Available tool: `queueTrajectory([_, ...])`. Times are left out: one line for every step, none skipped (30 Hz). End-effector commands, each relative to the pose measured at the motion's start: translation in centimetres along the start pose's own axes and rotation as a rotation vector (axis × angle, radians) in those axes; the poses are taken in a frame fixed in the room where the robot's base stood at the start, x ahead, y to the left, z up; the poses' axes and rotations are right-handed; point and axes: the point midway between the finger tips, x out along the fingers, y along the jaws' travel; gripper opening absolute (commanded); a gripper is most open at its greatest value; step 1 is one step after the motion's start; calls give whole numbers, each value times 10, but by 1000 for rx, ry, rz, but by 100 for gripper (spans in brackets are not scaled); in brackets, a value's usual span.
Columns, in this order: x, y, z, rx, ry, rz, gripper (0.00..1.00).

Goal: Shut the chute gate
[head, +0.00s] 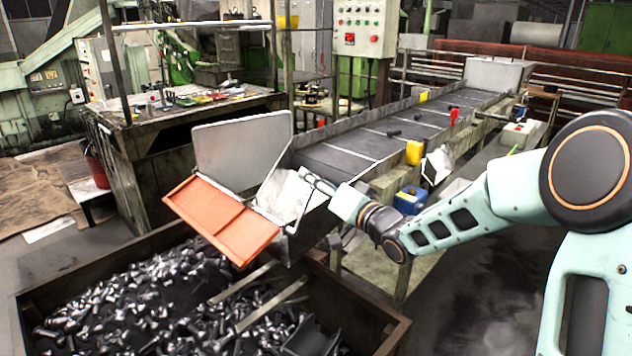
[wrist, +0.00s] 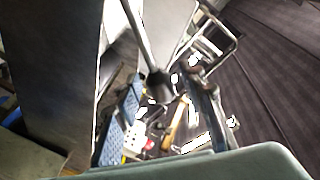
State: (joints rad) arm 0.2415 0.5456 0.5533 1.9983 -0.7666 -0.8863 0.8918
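The orange chute gate (head: 222,220) is a flat panel at the end of the chute (head: 285,195). It sticks out tilted over the bolt bin, angled away from the chute mouth. My gripper (head: 308,178) is at the chute's right side wall, to the right of the gate. In the wrist view my gripper's two fingers (wrist: 167,110) stand apart. A thin grey rod (wrist: 143,38) with a dark end reaches down between them; I cannot tell whether they touch it. The gate cannot be made out clearly in the wrist view.
A large bin (head: 130,290) full of loose bolts stands below the chute. A conveyor (head: 390,130) runs back right from the chute, with a yellow box (head: 414,152) on its near edge. A grey plate (head: 243,147) rises behind the gate. A workbench (head: 190,105) stands at left.

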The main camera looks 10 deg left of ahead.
Motion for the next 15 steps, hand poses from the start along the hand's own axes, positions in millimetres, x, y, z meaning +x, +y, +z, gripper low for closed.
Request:
queueTrajectory([0, 0, 0, 0, 0, 0, 37])
queueTrajectory([0, 0, 0, 0, 0, 0, 33])
queueTrajectory([0, 0, 0, 0, 0, 0, 29])
queueTrajectory([0, 0, 0, 0, 0, 0, 26])
queueTrajectory([0, 0, 0, 0, 0, 0, 22])
queueTrajectory([0, 0, 0, 0, 0, 0, 18])
queueTrajectory([0, 0, 0, 0, 0, 0, 15])
queueTrajectory([0, 0, 0, 0, 0, 0, 11])
queueTrajectory([0, 0, 0, 0, 0, 0, 7])
queueTrajectory([0, 0, 0, 0, 0, 0, 4])
queueTrajectory([0, 0, 0, 0, 0, 1, 0])
queueTrajectory([0, 0, 0, 0, 0, 1, 0])
queueTrajectory([0, 0, 0, 0, 0, 1, 0])
queueTrajectory([0, 0, 0, 0, 0, 1, 0])
queueTrajectory([0, 0, 0, 0, 0, 1, 0])
